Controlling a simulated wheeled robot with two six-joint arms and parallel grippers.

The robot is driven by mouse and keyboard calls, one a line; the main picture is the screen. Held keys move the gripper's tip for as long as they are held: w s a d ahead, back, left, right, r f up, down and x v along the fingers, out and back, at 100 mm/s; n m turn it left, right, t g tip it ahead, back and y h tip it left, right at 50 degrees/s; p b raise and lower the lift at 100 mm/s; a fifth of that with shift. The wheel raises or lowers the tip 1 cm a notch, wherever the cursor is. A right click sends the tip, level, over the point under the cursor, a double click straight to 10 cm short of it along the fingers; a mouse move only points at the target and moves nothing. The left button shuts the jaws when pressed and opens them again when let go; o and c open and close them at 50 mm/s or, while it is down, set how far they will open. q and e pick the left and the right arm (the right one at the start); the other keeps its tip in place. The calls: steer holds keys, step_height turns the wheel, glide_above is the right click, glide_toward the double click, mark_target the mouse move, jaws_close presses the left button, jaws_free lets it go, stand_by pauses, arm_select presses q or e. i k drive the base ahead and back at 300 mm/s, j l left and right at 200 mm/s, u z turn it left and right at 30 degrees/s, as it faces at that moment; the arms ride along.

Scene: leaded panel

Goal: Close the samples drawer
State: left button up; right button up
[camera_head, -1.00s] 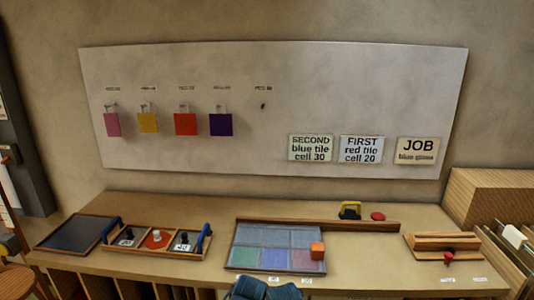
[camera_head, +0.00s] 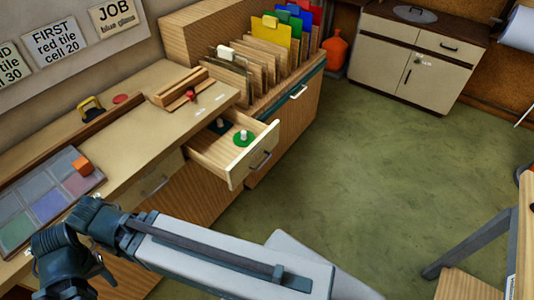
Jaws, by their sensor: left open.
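The drawer (camera_head: 231,171) under the right end of the workbench is pulled out. It is light wood, with a dark bar handle (camera_head: 262,160) on its front. Inside lie a green disc with a white knob (camera_head: 243,138) and a darker knobbed piece (camera_head: 219,126). No readable label on the drawer shows. My left gripper (camera_head: 70,268) is at the lower left, in front of the bench and well apart from the drawer. It is open, though its fingertips are hard to make out. My right gripper is not in view.
A file rack (camera_head: 262,62) with coloured folders stands behind the drawer. A closed drawer with a handle (camera_head: 155,186) is left of it. The green floor (camera_head: 345,160) right of the drawer is clear. A cabinet (camera_head: 425,62) stands at the back.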

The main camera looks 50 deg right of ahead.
mark_target(219, 155)
steer(key=j+z, duration=0.1)
steer(key=z, duration=0.4)
steer(key=j+z, duration=0.15)
steer(key=z, duration=0.35)
steer(key=j+z, duration=0.1)
steer(key=z, duration=0.35)
steer(key=j+z, duration=0.1)
steer(key=z, duration=0.4)
